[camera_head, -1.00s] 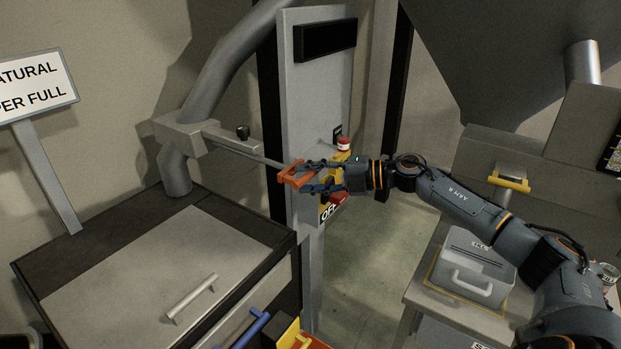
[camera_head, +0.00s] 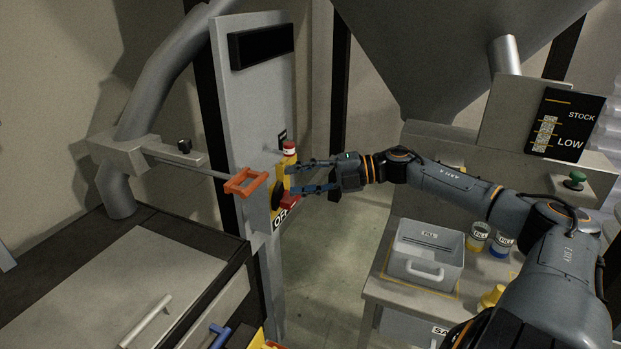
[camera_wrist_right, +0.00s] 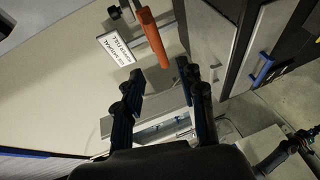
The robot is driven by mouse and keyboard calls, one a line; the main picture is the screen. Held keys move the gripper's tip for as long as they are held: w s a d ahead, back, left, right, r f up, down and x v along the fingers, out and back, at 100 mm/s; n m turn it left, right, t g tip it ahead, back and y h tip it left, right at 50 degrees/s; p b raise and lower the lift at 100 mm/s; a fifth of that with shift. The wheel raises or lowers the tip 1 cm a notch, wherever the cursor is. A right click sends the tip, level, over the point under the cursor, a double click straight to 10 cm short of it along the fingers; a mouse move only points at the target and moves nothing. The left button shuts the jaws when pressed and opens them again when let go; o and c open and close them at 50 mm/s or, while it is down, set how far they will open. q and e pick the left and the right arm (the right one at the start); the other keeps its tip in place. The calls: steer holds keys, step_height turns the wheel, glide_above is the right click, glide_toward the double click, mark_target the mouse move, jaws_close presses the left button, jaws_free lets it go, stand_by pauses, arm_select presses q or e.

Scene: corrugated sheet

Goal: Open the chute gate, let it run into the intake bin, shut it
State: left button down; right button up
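The chute gate's orange handle (camera_head: 246,182) sits on the end of a thin rod, which comes out of the grey gate block (camera_head: 125,150) on the slanting pipe (camera_head: 165,75). A length of rod shows between block and handle. The pipe runs down into the dark-rimmed cabinet with a pale lid (camera_head: 150,270); I cannot see inside it. My right gripper (camera_head: 308,176) is open and empty, to the right of the handle and apart from it. In the right wrist view the orange handle (camera_wrist_right: 152,38) lies beyond the open fingers (camera_wrist_right: 160,95).
To the right, a grey FILL box (camera_head: 425,270) and small cans (camera_head: 478,235) sit on a stand. A panel (camera_head: 565,125) reads STOCK LOW.

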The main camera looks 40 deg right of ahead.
steer(key=shift+v, duration=1.15)
steer(key=shift+c, duration=0.4)
stand_by(3.3)
jaws_close()
steer(key=n+t+h, duration=0.3)
steer(key=n+h, duration=0.2)
steer(key=n, duration=0.9)
glide_toward(258, 184)
steer(key=p+x, duration=0.1)
steer(key=x, duration=0.1)
steer(key=p+x, duration=0.2)
steer(key=x, duration=0.1)
steer(key=shift+w+a+r, duration=0.1)
steer(key=shift+r, duration=0.1)
steer(key=shift+p+x, duration=0.3)
steer(key=shift+x, duration=0.65)
